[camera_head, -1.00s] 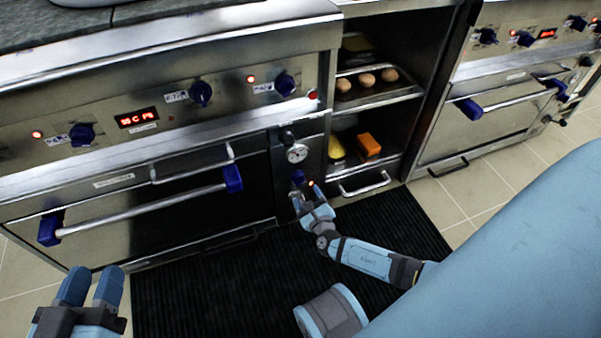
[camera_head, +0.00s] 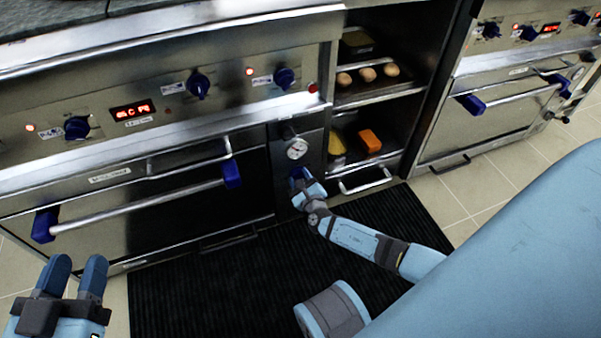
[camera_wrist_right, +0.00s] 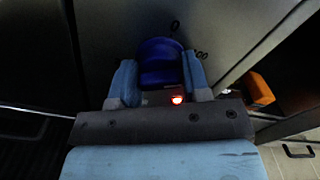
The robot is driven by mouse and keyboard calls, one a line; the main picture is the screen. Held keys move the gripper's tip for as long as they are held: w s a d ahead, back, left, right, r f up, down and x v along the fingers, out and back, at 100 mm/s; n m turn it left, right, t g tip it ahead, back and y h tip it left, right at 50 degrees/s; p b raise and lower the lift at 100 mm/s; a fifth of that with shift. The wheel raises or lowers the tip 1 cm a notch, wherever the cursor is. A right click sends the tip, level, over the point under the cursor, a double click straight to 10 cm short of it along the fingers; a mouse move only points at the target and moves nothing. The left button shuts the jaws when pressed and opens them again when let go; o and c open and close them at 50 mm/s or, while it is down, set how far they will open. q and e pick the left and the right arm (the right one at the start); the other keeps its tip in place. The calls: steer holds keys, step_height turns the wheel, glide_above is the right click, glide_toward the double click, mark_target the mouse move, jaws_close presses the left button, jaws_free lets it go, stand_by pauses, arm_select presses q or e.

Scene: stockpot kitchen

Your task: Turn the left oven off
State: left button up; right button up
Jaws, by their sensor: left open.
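The left oven (camera_head: 110,215) has a dark door with a blue-ended bar handle. Above it is a control panel with blue knobs (camera_head: 199,84), a red display (camera_head: 133,109) and lit red lights. To its right, a narrow panel carries a round gauge (camera_head: 297,149) and, below it, a blue knob (camera_wrist_right: 160,62). My right gripper (camera_head: 301,188) is at this lower knob. In the right wrist view its fingers (camera_wrist_right: 160,82) stand either side of the knob; firm contact cannot be told. A red light (camera_wrist_right: 177,99) glows beside the knob. My left gripper (camera_head: 72,277) is open and empty.
Shelves (camera_head: 380,96) right of the gauge panel hold eggs, an orange block (camera_head: 369,141) and yellow items. A second oven (camera_head: 500,110) stands at the right. A black ribbed mat (camera_head: 230,290) lies on the tiled floor. A drawer handle (camera_head: 365,182) sits close to my right gripper.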

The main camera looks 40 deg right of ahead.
arm_select(q)
steer(key=shift+r, duration=0.15)
arm_select(e)
steer(key=shift+r+n, duration=0.1)
steer(key=shift+n, duration=0.3)
steer(key=n+p, duration=0.3)
steer(key=shift+n, duration=0.3)
steer(key=n+p, duration=0.2)
steer(key=n, duration=0.1)
steer(key=shift+n, duration=0.7)
arm_select(q)
steer(key=shift+s+d+r+n+y+p, duration=0.15)
steer(key=shift+s+d+r+n+p, duration=0.25)
steer(key=shift+s+r+n, duration=0.35)
steer(key=shift+s+d+r+n+y+p, duration=0.2)
steer(key=shift+s+r+n+p, duration=0.25)
steer(key=shift+n, duration=0.5)
arm_select(e)
steer(key=shift+n, duration=1.6)
steer(key=shift+f, duration=0.2)
steer(key=o, duration=0.9)
steer(key=shift+c, duration=0.2)
steer(key=shift+s, duration=0.1)
